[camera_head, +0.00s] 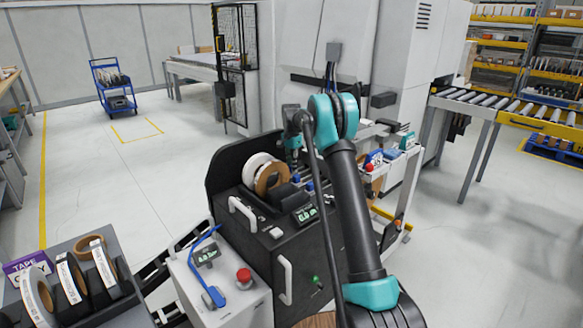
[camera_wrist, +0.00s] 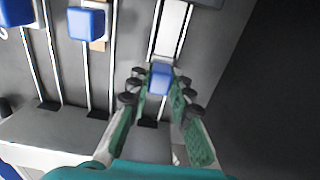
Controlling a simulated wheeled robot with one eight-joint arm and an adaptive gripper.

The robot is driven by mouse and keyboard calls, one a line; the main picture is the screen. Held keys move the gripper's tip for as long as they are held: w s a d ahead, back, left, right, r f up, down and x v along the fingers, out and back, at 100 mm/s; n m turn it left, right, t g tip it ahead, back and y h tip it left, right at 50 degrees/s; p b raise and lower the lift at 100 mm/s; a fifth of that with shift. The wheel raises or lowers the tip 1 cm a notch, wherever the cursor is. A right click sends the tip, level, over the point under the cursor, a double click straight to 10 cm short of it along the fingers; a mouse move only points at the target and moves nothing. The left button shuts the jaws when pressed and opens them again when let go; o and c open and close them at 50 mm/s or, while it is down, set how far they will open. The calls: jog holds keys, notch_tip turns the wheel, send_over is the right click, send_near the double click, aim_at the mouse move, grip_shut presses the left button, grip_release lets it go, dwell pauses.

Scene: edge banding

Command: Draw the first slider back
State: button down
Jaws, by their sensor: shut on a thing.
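In the wrist view my gripper (camera_wrist: 160,85) has its green-padded fingers closed around a blue slider knob (camera_wrist: 160,77). This knob sits on a pair of pale rails, the rightmost set in that view. A second blue slider (camera_wrist: 86,23) stands on the rails to its left, with a tan piece beside it. A third blue slider (camera_wrist: 14,12) is cut by the top left corner. In the head view my gripper (camera_head: 293,155) reaches down over the black edge-banding machine (camera_head: 262,240), and my arm hides part of the sliders there.
White and brown tape rolls (camera_head: 268,177) stand on the machine, left of my gripper. A control stand (camera_head: 220,285) with a red button is in front of it, and a tape rack (camera_head: 85,275) is at lower left. A roller conveyor (camera_head: 500,105) is at right. Open floor lies behind, at left.

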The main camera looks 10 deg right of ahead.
jog(key=shift+s+a, duration=0.7)
jog(key=shift+a, duration=0.25)
jog(key=shift+s+a, duration=0.7)
jog(key=shift+a, duration=0.25)
jog(key=c, duration=1.4)
grip_release()
jog(key=shift+o, duration=0.2)
notch_tip(320, 180, up, 12)
